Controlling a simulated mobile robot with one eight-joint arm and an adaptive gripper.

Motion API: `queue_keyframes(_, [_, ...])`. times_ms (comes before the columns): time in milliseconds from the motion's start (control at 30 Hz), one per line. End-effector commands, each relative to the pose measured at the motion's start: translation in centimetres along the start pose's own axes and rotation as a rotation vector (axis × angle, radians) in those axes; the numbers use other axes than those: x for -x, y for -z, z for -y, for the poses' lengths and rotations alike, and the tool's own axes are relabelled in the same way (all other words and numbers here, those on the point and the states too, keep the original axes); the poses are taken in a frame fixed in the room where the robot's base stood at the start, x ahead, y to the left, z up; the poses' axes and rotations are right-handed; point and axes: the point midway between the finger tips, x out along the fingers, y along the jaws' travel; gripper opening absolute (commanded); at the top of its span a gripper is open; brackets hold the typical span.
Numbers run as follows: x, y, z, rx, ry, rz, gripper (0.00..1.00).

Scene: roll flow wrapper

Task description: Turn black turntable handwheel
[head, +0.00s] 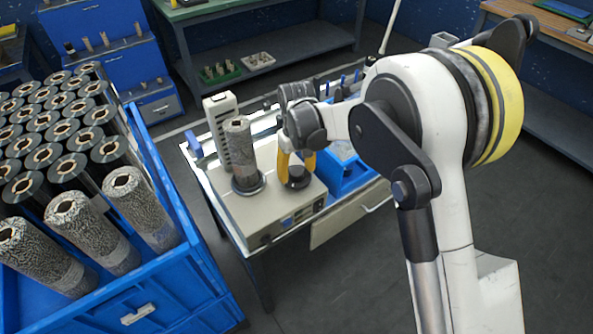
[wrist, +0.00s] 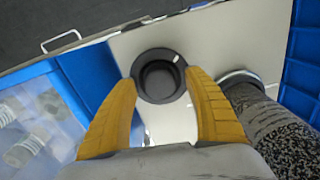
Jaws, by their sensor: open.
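The black turntable handwheel (head: 296,177) sits on top of the beige machine box (head: 255,210), right of the standing roll. In the wrist view the handwheel (wrist: 159,76) is a round black knob with a small white mark on its rim. My gripper (wrist: 163,82) is open, its yellow fingers pointing down at the handwheel, one on either side of it in the picture. In the head view my gripper (head: 296,162) is just above the handwheel. I cannot tell whether the fingers touch it.
A patterned roll (head: 240,155) stands upright on a dark disc, close to my gripper's side. A blue bin (head: 345,178) lies to the right on the bench. A large blue crate (head: 165,175) full of rolls stands at the left.

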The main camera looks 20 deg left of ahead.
Motion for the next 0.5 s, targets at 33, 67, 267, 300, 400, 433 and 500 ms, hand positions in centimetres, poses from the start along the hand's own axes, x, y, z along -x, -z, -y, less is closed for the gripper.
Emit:
queue_keyframes(33, [0.0,0.0,0.0,0.000,0.000,0.000,0.60])
queue_keyframes(67, [0.1,0.0,0.0,0.000,0.000,0.000,0.60])
queue_keyframes(267, [2.4,0.0,0.0,0.000,0.000,0.000,0.60])
queue_keyframes(300, [3.3,-0.1,0.0,0.000,0.000,0.000,0.60])
queue_keyframes(400, [5.6,0.0,0.0,0.000,0.000,0.000,0.60])
queue_keyframes(433, [6.3,0.0,0.0,0.000,0.000,0.000,0.60])
queue_keyframes(500, [7.8,0.0,0.0,0.000,0.000,0.000,0.60])
